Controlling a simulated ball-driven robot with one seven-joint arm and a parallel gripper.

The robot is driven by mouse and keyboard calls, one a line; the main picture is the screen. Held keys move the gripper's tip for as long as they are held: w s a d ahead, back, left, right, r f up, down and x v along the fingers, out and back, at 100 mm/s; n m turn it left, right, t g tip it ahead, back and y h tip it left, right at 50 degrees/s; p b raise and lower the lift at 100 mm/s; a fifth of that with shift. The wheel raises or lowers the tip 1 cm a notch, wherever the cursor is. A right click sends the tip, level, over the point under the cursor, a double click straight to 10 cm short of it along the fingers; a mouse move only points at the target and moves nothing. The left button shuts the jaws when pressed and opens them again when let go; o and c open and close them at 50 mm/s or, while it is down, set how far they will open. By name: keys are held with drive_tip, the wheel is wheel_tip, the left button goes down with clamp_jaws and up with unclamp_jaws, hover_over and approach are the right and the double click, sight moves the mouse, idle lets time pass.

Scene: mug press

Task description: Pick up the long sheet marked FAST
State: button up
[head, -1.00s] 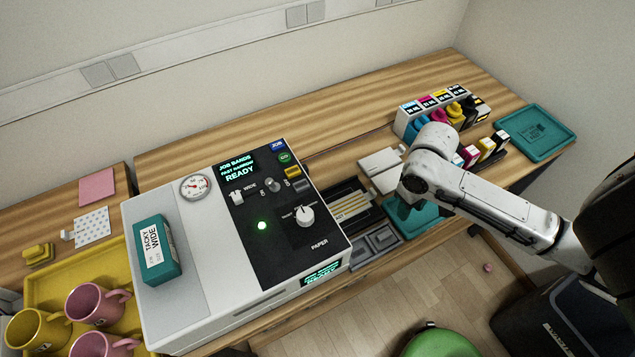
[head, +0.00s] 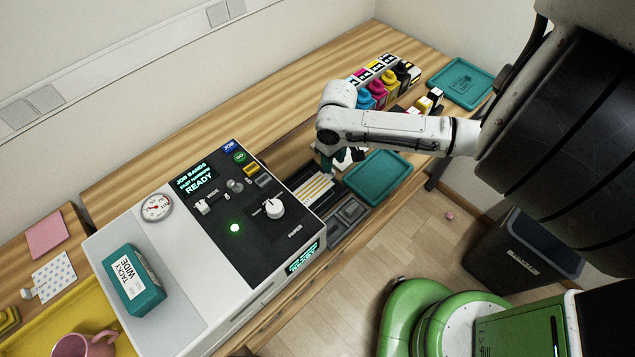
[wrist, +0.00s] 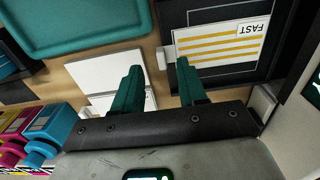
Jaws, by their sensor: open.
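The sheet marked FAST (wrist: 222,42) is white with yellow stripes and lies in a dark tray (wrist: 270,72) in the wrist view. A small white tab sticks out at its left end. In the head view the striped sheet (head: 317,188) lies in the dark tray just right of the press. My gripper (wrist: 156,66) is open, with teal fingers. One fingertip is near the sheet's tab and the other is over white pads (wrist: 105,72). In the head view my gripper (head: 326,165) is partly hidden by my wrist, by the sheet's far end.
The press (head: 200,260) reads READY and stands left of the sheet. An empty teal tray (head: 378,178) lies to the right. Ink bottles (head: 380,92) and cartons stand behind my arm. A grey compartment tray (head: 346,217) sits at the bench's front edge.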

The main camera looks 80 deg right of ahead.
sight(315, 186)
drive_tip(key=shift+w+f, duration=0.1)
drive_tip(key=shift+f, duration=1.45)
clamp_jaws()
